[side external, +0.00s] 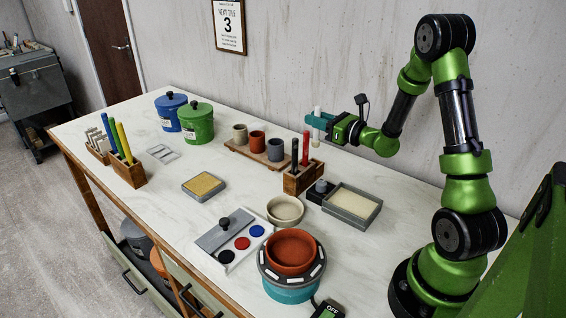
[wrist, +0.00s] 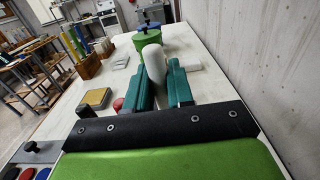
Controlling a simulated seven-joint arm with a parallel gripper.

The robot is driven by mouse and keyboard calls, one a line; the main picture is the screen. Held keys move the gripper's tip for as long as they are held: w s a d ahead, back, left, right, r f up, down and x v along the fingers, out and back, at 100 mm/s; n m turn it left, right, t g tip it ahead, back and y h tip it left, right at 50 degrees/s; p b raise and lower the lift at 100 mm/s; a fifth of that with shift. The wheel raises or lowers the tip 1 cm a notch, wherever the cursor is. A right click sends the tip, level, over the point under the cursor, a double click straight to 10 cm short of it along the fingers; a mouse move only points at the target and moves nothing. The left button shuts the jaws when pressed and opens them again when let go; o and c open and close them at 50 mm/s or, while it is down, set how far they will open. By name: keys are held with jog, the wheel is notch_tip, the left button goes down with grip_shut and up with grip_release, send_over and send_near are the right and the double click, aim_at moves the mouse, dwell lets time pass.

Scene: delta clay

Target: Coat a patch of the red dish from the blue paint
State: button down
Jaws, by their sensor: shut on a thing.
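The red dish (side external: 291,247) sits on a turntable (side external: 289,290) with a teal base, at the front of the table. The blue paint (side external: 257,231) is a round well in a white palette (side external: 232,262), beside red paint (side external: 242,243) and black paint (side external: 226,257). In the wrist view the blue paint (wrist: 43,173) shows at the bottom left. My gripper (side external: 313,124) is shut on a white-handled tool (side external: 317,112), held roughly upright above the table near the wall; it also shows in the wrist view (wrist: 153,62). Its lower tip is too small to make out.
A wooden holder (side external: 299,180) with black and red handles stands below my gripper. A sand-filled tray (side external: 350,203), a cream bowl (side external: 285,210) and a board of cups (side external: 258,153) are nearby. Blue and green canisters (side external: 197,124) stand behind.

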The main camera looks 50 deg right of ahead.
dwell(0.3)
notch_tip(320, 180, up, 12)
jog(key=shift+f, duration=0.2)
jog(key=s+a+n+g+y, duration=0.1)
jog(key=a+n+g+y, duration=0.35)
jog(key=a, duration=0.95)
jog(key=s+a+n+g+y, duration=0.15)
jog(key=a+n+y, duration=0.5)
jog(key=a, duration=0.85)
jog(key=shift+s+f+m+t+y, duration=0.15)
jog(key=shift+f+m+y, duration=0.2)
jog(key=shift+f, duration=2.9)
jog(key=shift+f+m+t+y, duration=0.1)
jog(key=shift+f+m+y, duration=0.2)
jog(key=shift+f, duration=2.9)
jog(key=shift+s+f+m+t+y, duration=0.15)
jog(key=shift+f+m+y, duration=0.15)
jog(key=shift+f, duration=2.95)
jog(key=shift+f, duration=0.6)
notch_tip(320, 180, up, 7)
